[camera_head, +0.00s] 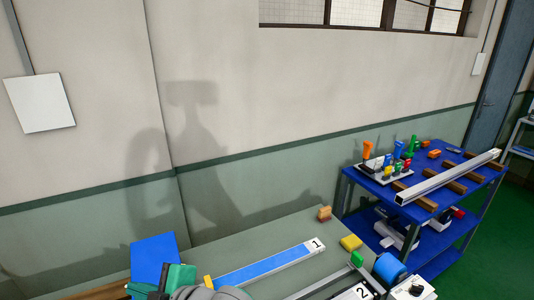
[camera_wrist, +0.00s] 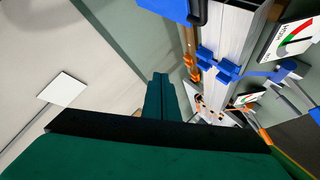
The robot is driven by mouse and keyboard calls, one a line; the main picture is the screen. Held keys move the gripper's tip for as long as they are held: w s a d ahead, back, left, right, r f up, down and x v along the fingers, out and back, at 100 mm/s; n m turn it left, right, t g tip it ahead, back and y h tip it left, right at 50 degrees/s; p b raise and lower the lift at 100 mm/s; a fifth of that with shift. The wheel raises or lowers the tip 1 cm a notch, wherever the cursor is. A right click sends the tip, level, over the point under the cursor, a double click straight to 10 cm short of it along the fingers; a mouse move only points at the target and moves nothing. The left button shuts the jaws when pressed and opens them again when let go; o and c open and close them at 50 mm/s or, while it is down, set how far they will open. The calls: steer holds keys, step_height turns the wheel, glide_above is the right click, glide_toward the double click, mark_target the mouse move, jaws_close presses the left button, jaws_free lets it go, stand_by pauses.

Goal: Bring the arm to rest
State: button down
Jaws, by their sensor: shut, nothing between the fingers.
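My gripper (camera_wrist: 159,85) shows dark green in the wrist view. Its two fingers are together in the middle of the picture, with nothing between them. In the head view, a grey rounded part and teal blocks at the bottom edge look like part of my arm, low over the workbench (camera_head: 285,232). Most of the arm is out of that view.
A blue strip in a profile marked 1 (camera_head: 270,264) lies on the bench, with a yellow block (camera_head: 351,242) beyond. At right, a blue cart (camera_head: 431,226) carries a long profile (camera_head: 447,178) and coloured-handled tools. Blue clamps (camera_wrist: 217,66) show near the fingers in the wrist view.

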steer(key=w+d+f+m+t+h, duration=0.25)
steer(key=d+f+m+t, duration=0.35)
steer(key=m+t, duration=0.7)
steer(key=s+d+f+m+g+h, duration=0.1)
steer(key=s+d+f+m+h, duration=0.2)
steer(key=s+d+f, duration=0.2)
steer(key=s+d+f+m+g+h, duration=0.1)
steer(key=s+d+f+m+h, duration=0.2)
steer(key=s+d+f+m, duration=0.1)
steer(key=s+d+f+m+h, duration=0.3)
steer(key=s+d+f, duration=0.3)
steer(key=s+f, duration=0.2)
steer(key=shift+s+d+f+m+g, duration=0.15)
steer(key=shift+d+f+m+g, duration=0.15)
steer(key=shift+d+g, duration=0.1)
steer(key=s+d+n, duration=0.2)
steer(key=s+d, duration=0.3)
steer(key=s, duration=0.6)
steer(key=shift+s+f+g+h, duration=0.3)
steer(key=shift+h, duration=0.15)
